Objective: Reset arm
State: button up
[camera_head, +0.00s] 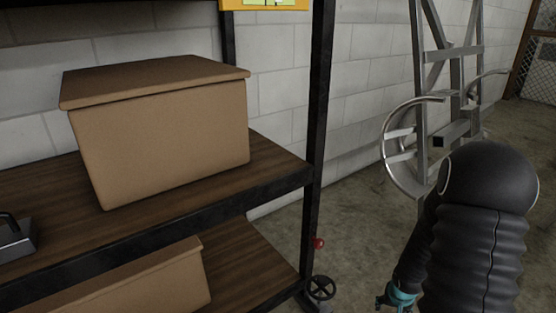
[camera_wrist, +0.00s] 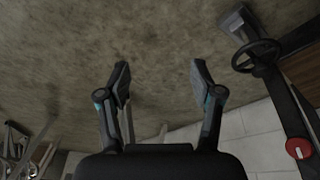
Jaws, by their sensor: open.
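My gripper (camera_wrist: 160,82) is open in the wrist view. Its two dark fingers with teal marks stand apart, with nothing between them but the bare concrete floor beyond. In the head view my dark, ribbed arm fills the lower right. A small teal part of my gripper (camera_head: 396,297) shows at the bottom edge beside it, and the rest is cut off or hidden. My arm is to the right of the shelf rack (camera_head: 290,172), apart from it in the picture.
A lidded brown box (camera_head: 165,135) stands on the rack's upper shelf, and another box (camera_head: 150,285) is below. A metal trailer or ladder-like frame (camera_head: 425,85) leans by the block wall behind my arm. A black wheel (camera_wrist: 256,55) and red knob (camera_wrist: 299,148) are near the rack's foot.

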jog(key=s+a+r+n+t, duration=0.1)
jog(key=s+a+r, duration=0.4)
jog(key=r, duration=0.7)
jog(key=s+a+r+n+y+p, duration=0.1)
jog(key=s+a+r, duration=0.5)
jog(key=r, duration=0.6)
jog(key=s+a+r+n+t+p, duration=0.1)
jog(key=s+a+r, duration=0.5)
jog(key=r, duration=0.6)
jog(key=shift+s+a+n+t, duration=0.2)
jog(key=shift+s+n+t, duration=0.1)
jog(key=shift+s, duration=0.6)
